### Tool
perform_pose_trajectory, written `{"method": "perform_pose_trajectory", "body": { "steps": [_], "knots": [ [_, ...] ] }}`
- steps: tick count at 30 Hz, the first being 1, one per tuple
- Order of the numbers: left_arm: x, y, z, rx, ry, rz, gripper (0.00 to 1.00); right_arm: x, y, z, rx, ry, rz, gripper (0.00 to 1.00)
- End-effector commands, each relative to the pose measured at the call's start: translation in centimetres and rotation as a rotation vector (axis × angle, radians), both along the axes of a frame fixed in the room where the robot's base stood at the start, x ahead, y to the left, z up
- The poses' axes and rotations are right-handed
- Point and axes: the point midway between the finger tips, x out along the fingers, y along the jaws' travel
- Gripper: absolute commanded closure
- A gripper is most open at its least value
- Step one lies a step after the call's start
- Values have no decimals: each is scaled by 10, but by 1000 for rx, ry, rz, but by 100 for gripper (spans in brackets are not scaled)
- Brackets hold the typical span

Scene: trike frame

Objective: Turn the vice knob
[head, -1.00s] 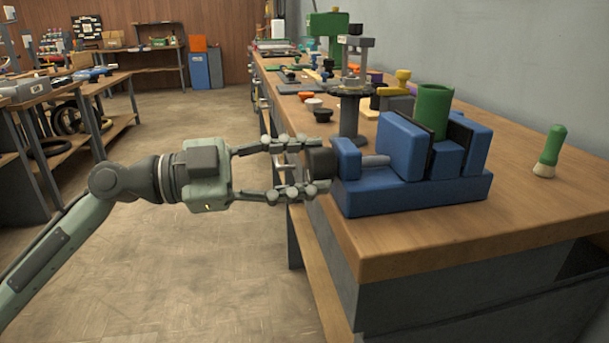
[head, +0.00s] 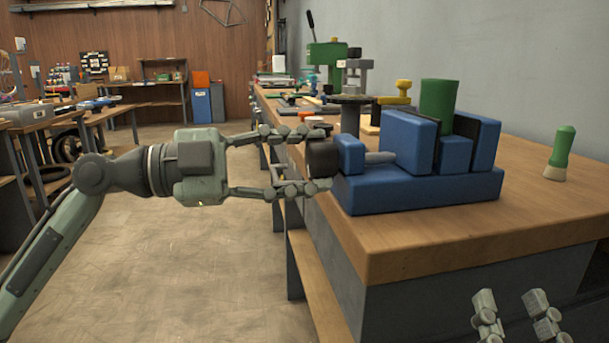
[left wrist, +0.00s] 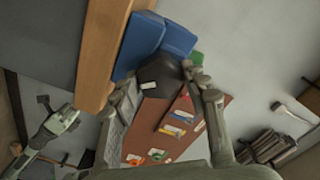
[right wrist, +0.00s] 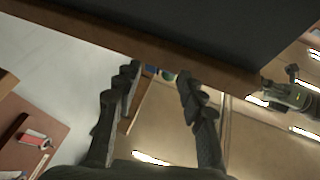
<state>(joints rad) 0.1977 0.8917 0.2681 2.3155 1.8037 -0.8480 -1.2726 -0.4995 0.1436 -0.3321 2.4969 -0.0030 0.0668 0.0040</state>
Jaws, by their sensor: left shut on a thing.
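The blue vice (head: 420,190) stands on the near left corner of the wooden workbench, its black round knob (head: 322,158) sticking out to the left. The knob also shows in the left wrist view (left wrist: 158,76). My left gripper (head: 318,160) comes from the left, with one finger above and one below the knob, shut on it. A green cylinder (head: 438,105) stands upright at the vice's jaws. My right gripper (head: 511,305) is at the bottom right of the head view, beside the bench's front. In the right wrist view its fingers (right wrist: 158,75) are apart with nothing between them.
The workbench (head: 440,235) has its front edge close to my right gripper. A green-handled brush (head: 560,155) stands right of the vice. Several tools and a round black stand (head: 350,112) crowd the bench behind it. The floor (head: 170,270) at left is clear.

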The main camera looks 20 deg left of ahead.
Motion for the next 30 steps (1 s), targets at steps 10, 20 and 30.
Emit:
{"method": "perform_pose_trajectory", "body": {
  "steps": [10, 20, 30],
  "knots": [
    [0, 0, -2, 49, -73, 0, 84, -19, -14, 29, 81, -250, -22, 60],
    [0, 0, -1, 70, -101, -1, 84, -30, -21, 40, 114, -354, -30, 60],
    [0, 0, 0, 72, -105, -1, 84, -32, -22, 42, 117, -365, -31, 60]
  ]
}}
